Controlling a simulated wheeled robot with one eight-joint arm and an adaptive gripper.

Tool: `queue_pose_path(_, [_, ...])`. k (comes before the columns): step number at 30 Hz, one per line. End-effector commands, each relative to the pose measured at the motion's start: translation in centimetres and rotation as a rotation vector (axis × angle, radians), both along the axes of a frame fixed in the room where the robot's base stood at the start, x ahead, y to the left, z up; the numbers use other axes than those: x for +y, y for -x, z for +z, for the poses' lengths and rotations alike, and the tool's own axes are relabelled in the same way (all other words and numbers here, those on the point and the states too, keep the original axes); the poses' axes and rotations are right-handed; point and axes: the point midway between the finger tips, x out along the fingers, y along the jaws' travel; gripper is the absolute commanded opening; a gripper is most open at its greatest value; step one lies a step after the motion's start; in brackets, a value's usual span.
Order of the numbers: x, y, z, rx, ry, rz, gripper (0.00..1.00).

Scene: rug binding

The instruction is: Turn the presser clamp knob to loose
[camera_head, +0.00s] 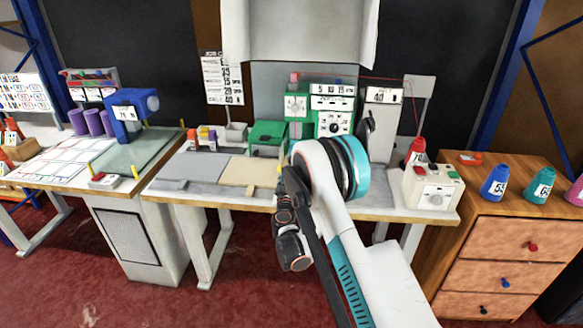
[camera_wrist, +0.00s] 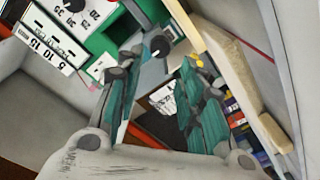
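In the wrist view a small dark round knob (camera_wrist: 157,45) with a light pointer mark sits on a grey part beside the green machine (camera_wrist: 97,42). It looks like the presser clamp knob, but I cannot read a label for it. My gripper (camera_wrist: 158,66) is open, with its teal-padded fingers apart and nothing held. The knob shows in the gap near the fingertips; I cannot tell whether they touch it. In the head view the green machine (camera_head: 268,132) stands at the back of the middle table, and my arm hides the gripper and this knob.
The machine's numbered dial (camera_head: 333,127) is to the right; a dial (camera_wrist: 68,20) also shows in the wrist view. A white control box (camera_head: 432,188) and a red cone (camera_head: 415,150) stand at the table's right end. The table's left front holds grey and beige sheets (camera_head: 250,172).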

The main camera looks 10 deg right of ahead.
Motion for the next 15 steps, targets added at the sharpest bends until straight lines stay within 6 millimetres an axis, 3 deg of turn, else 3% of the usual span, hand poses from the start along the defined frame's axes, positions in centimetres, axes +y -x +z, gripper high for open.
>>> queue_pose_path(9, [-1.7, -5.9, -0.2, 0.001, 0.0, -0.001, 0.35])
queue_pose_path(15, [-2.2, -8.1, -0.1, 0.001, 0.0, 0.001, 0.35])
